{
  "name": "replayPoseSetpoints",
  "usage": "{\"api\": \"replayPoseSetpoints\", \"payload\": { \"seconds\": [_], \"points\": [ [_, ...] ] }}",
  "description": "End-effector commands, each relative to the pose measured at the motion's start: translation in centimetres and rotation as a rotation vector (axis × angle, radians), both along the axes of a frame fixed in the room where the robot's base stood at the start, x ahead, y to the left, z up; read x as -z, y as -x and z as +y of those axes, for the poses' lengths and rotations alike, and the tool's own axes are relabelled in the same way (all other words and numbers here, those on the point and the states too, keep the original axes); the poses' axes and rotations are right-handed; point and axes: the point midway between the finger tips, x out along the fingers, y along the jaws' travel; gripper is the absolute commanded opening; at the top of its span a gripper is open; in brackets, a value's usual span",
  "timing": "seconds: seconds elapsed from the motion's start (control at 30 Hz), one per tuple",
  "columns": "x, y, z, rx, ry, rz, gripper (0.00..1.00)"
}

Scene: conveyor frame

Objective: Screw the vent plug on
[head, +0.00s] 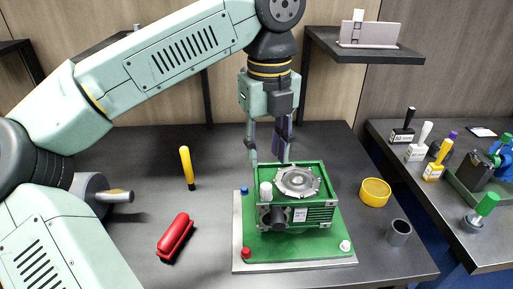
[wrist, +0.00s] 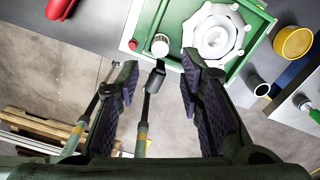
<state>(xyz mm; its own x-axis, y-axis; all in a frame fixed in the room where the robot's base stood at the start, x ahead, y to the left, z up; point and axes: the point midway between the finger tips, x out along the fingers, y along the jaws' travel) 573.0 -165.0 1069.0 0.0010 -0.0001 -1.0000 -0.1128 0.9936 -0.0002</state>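The green gearbox (head: 322,216) stands on a green-topped plate (head: 300,257) on the table. A white ribbed cap (head: 266,190), which looks like the vent plug, stands upright on its left top edge, beside a round silver cover (head: 297,181). The cap also shows in the wrist view (wrist: 160,45), beyond the fingertips. I cannot tell how far it is screwed in. My gripper (head: 267,156) points down above the back of the gearbox, its fingers apart. In the wrist view the gap between the fingers (wrist: 158,78) holds nothing visibly gripped; a dark cylinder shows behind it.
A yellow ring (head: 375,192) and a grey cup (head: 399,232) stand right of the plate. A red brush (head: 174,237) and a yellow-handled tool (head: 187,168) are at left. A shelf (head: 364,45) overhangs the back right. The table's front left is partly covered by my arm.

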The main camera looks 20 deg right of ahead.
Motion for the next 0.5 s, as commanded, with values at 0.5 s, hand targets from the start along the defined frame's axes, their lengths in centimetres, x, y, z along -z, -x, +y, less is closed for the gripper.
{"api": "replayPoseSetpoints", "payload": {
  "seconds": [0.5],
  "points": [
    [6.7, 0.0, 0.0, 0.001, -0.001, 0.002, 0.34]
  ]
}}
